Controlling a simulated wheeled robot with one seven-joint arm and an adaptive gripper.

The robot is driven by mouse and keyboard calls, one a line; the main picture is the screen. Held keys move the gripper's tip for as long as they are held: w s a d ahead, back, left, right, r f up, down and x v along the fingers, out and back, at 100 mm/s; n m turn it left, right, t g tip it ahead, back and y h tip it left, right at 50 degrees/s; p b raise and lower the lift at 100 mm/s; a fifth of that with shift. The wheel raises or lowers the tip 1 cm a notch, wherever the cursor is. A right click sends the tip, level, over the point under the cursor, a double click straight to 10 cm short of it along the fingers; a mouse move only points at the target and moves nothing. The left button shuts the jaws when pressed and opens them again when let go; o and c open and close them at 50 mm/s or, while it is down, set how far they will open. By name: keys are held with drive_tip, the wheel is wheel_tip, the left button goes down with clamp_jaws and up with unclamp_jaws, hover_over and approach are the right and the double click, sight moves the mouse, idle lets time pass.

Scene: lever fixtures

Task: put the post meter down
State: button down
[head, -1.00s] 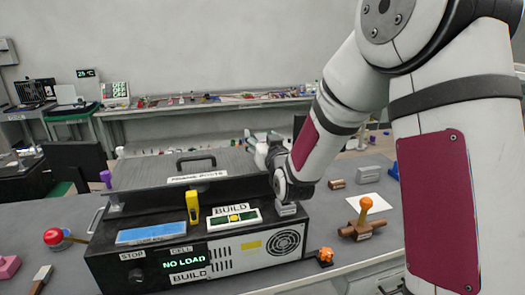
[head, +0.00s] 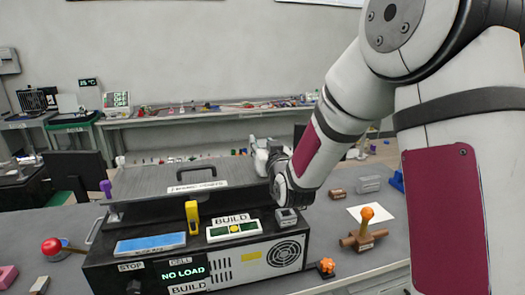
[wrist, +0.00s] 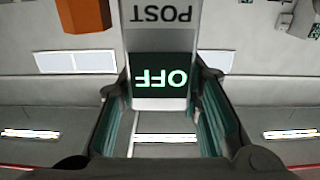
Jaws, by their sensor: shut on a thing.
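The post meter (wrist: 160,75) fills the middle of the wrist view, between my fingers. It has a grey face marked POST and a dark display reading OFF in green, both upside down there. My gripper (wrist: 165,120) is shut on it, with one finger at each side. In the head view my gripper (head: 260,155) is small, above the back right of the black machine (head: 240,262), partly hidden by my wrist. The meter cannot be made out clearly there, and I cannot tell how high it is held.
The machine carries a blue tray (head: 150,244), a yellow tool (head: 192,217), a BUILD panel (head: 233,230) and a small grey block (head: 286,219). An orange-knobbed lever (head: 366,223) and a white sheet (head: 385,211) lie at right.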

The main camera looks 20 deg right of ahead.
wheel_tip(320, 180, up, 2)
drive_tip(key=shift+r, duration=0.25)
drive_tip(key=s+r+p, duration=0.1)
drive_tip(key=s+p, duration=0.6)
drive_tip(key=s, duration=0.9)
drive_tip(key=shift+r, duration=0.25)
